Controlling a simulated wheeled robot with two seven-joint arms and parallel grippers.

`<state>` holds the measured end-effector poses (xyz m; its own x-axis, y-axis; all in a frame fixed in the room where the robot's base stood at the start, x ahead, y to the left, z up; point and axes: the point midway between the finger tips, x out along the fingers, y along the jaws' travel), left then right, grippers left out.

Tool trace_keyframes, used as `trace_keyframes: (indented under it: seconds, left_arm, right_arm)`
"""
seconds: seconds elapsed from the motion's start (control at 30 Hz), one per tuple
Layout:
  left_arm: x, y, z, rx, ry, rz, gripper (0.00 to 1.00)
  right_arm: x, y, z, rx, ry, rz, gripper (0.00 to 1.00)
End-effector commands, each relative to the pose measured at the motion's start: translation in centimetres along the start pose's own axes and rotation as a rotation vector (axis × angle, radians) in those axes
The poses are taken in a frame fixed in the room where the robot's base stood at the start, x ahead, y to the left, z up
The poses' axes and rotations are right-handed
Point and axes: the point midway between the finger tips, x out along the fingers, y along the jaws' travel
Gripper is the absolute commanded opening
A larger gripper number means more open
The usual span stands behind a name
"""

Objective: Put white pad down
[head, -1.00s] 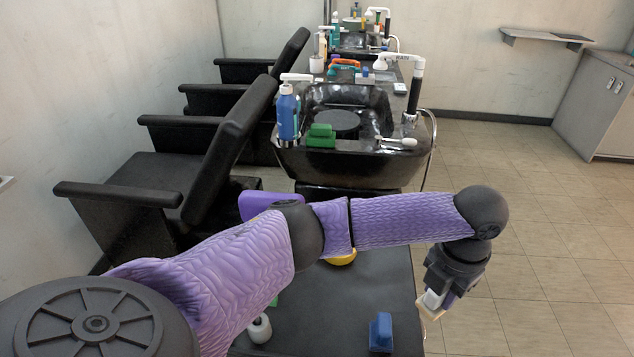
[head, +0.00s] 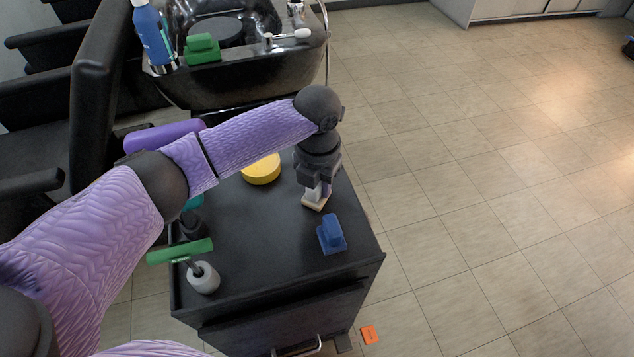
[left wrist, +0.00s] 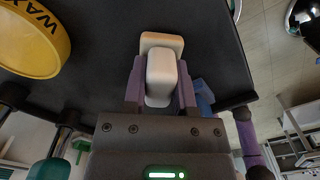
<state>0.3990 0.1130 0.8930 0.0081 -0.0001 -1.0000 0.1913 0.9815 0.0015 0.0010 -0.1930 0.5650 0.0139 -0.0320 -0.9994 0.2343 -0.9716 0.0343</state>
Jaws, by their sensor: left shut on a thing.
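My left gripper (head: 318,188) is shut on the white pad (head: 316,204), a small whitish block with a tan base. In the left wrist view the white pad (left wrist: 163,75) sits between the two purple fingers of the gripper (left wrist: 160,92), its base pointing away from the palm. The pad is over the right part of the black cart top (head: 255,225), very low; I cannot tell whether it touches the surface. My right gripper is not in view.
A blue block (head: 331,234) stands just in front of the pad, near the cart's right edge. A yellow wax tin (head: 262,169) is to the left. A green-headed tool (head: 180,251) and a grey-white pot (head: 203,278) are at front left. The cart's middle is clear.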

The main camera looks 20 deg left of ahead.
Motion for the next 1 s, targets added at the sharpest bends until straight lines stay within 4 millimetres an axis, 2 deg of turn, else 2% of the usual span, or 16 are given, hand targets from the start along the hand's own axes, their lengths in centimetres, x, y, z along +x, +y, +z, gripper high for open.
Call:
trace_keyframes:
  seconds: [0.13, 0.17, 0.3, 0.57, 0.63, 1.0]
  left_arm:
    - [0.2, 0.0, 0.0, 0.000, 0.000, 0.000, 0.00]
    - [0.2, 0.0, 0.0, 0.000, 0.000, 0.000, 0.39]
    - [0.2, 0.0, 0.0, 0.000, 0.000, 0.000, 0.68]
    - [0.1, 0.0, 0.0, 0.000, 0.000, 0.000, 0.70]
    - [-0.4, 0.0, 0.0, 0.000, -0.002, 0.000, 0.70]
    - [-10.1, 0.0, 0.1, 0.000, -0.004, -0.001, 0.70]
  right_arm:
    - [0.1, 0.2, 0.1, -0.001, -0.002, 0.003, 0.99]
    - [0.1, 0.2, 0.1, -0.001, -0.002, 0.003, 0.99]
    - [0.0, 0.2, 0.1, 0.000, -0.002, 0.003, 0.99]
    - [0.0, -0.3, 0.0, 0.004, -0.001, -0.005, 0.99]
    - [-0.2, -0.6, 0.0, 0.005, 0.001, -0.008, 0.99]
    - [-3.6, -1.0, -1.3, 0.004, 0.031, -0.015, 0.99]
